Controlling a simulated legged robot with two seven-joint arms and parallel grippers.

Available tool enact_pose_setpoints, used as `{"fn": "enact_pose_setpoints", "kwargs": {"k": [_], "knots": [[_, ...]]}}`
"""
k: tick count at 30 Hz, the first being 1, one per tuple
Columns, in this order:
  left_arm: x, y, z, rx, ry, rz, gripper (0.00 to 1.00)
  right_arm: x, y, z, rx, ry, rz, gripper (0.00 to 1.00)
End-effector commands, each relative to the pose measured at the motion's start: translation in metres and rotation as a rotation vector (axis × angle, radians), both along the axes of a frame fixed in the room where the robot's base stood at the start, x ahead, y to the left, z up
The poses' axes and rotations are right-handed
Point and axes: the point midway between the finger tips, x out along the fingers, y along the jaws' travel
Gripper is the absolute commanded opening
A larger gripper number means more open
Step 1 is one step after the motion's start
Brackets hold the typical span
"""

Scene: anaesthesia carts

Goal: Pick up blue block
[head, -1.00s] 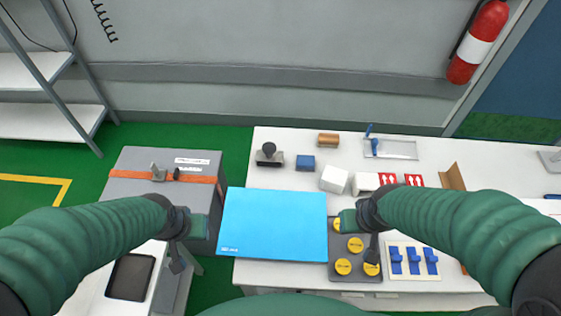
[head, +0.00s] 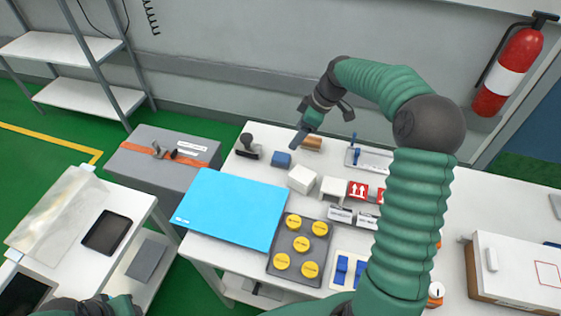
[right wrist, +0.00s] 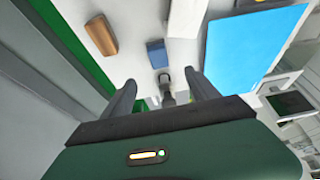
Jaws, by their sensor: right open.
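The blue block (head: 281,159) lies on the white table near its back edge, between a black-handled stamp and a brown block. It also shows in the right wrist view (right wrist: 157,53), ahead of the fingers and roughly centred between them. My right gripper (head: 300,139) is open and empty, above the table at the block's upper right in the head view, close to the brown block (head: 312,143). In the right wrist view its two fingers (right wrist: 161,92) are spread apart. My left gripper (head: 112,306) is only partly visible at the bottom left; its jaws are unclear.
The stamp (head: 248,147) stands left of the blue block. A white cube (head: 302,179) stands at its lower right. A bright blue panel (head: 230,208) and a grey board with yellow discs (head: 299,244) lie nearer. A grey case (head: 165,162) stands to the left.

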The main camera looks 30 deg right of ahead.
Motion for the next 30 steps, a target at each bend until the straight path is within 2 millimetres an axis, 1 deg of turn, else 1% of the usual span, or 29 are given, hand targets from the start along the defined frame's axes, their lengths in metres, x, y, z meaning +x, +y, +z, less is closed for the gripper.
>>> {"fn": "enact_pose_setpoints", "kwargs": {"k": [1,6,9,14,21,24,29,30], "knots": [[0.0,0.0,-0.002,0.0,0.0,0.0,0.36,0.004,0.005,-0.015,0.004,0.004,0.002,0.69],[0.0,0.0,-0.005,0.0,0.0,0.0,0.36,0.017,0.016,-0.057,0.002,0.005,0.001,0.69],[0.0,0.0,-0.006,0.0,0.0,0.0,0.36,0.022,0.02,-0.074,0.0,0.003,0.0,0.69],[0.0,0.0,-0.006,0.0,0.0,0.0,0.36,0.028,0.024,-0.089,0.0,0.001,-0.002,0.69],[0.0,0.0,-0.007,0.0,0.001,0.0,0.36,0.041,0.033,-0.128,0.0,0.003,-0.002,0.69],[0.0,0.0,-0.007,0.0,0.001,0.0,0.36,0.044,0.034,-0.133,-0.001,0.0,-0.003,0.69],[0.0,0.0,-0.007,0.0,0.0,0.0,0.36,0.043,0.034,-0.133,-0.001,0.0,-0.003,0.69],[0.0,0.0,-0.007,0.0,0.001,0.0,0.36,0.043,0.034,-0.133,-0.001,0.0,-0.003,0.67]]}}
